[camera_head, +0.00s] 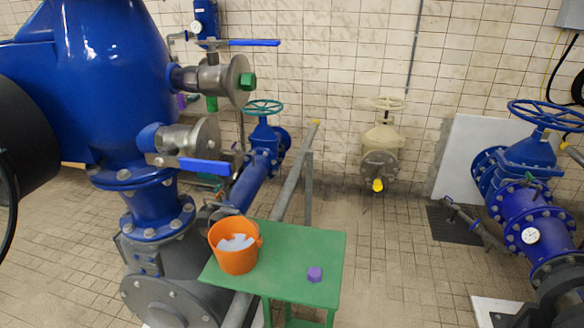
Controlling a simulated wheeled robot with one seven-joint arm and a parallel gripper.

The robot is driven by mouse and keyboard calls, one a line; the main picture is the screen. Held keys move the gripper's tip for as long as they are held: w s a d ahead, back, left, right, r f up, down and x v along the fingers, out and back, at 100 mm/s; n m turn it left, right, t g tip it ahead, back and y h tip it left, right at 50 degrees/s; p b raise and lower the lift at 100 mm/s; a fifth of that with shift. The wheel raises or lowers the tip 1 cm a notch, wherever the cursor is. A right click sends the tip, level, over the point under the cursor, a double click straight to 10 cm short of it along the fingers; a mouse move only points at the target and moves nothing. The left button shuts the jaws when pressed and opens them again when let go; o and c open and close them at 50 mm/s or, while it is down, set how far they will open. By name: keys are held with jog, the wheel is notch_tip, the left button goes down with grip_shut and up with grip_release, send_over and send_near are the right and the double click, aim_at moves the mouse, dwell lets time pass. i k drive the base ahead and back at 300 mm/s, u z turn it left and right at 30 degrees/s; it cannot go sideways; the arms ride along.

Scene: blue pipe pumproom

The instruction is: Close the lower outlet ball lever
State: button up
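The lower outlet ball valve (183,138) is a grey metal body on the right side of the big blue pump housing. Its blue lever (205,167) points right, roughly in line with the valve body, and passes in front of the round end flange. Above it is a second ball valve (208,77) with a long blue lever (254,42) that also points right. My gripper is not in view.
A green table (318,248) stands in front of the valves, with an orange bucket (237,262) and a purple cap (315,274) on it. A grey rail (290,190) runs behind it. Open tiled floor (385,270) lies to the right, before large blue pipework (525,205).

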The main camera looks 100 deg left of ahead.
aim_at(217, 168)
jog(key=i, duration=0.6)
jog(key=z, duration=3.7)
jog(key=k, duration=1.95)
jog(key=z, duration=1.8)
